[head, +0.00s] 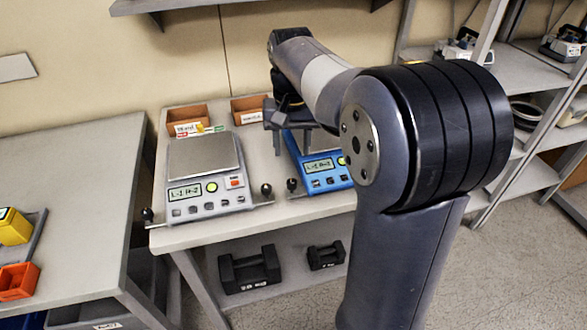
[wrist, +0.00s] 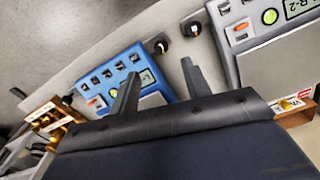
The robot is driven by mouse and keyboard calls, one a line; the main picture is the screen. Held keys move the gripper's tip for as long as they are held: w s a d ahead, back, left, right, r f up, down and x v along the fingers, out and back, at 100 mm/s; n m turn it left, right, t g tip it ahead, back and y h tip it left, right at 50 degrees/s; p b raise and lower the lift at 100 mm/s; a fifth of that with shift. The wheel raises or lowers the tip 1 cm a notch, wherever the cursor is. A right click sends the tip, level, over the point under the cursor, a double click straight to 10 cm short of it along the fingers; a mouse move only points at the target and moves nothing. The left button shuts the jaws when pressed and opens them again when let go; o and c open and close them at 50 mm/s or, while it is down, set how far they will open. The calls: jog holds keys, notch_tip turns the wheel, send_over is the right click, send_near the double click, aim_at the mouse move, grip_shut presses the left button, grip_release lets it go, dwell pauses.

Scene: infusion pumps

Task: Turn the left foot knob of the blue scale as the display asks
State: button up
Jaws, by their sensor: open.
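The blue scale (head: 325,181) stands on the bench, partly hidden behind my arm. Its lit display (head: 319,166) shows small text that seems to start with "L-1"; the rest is hard to read. The black left foot knob (head: 292,185) sits at its front left corner. My gripper (head: 290,145) is open and empty above the back left part of the blue scale. In the wrist view, the blue scale (wrist: 104,82) appears upside down, and its left foot knob (wrist: 160,46) lies just beyond the gap between my fingertips (wrist: 160,68), apart from both.
A grey scale (head: 205,203) stands close on the left; its right foot knob (head: 266,189) is near the blue scale's left one. Cardboard bins (head: 188,115) stand behind. Black weights (head: 249,270) lie on the lower shelf. A shelf rack (head: 510,150) stands right.

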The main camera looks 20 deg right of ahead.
aim_at(292, 182)
jog(key=f, duration=1)
jog(key=shift+w+f+b, duration=0.2)
jog(key=shift+f+b, duration=0.2)
jog(key=shift+c, duration=0.4)
jog(key=c, duration=0.9)
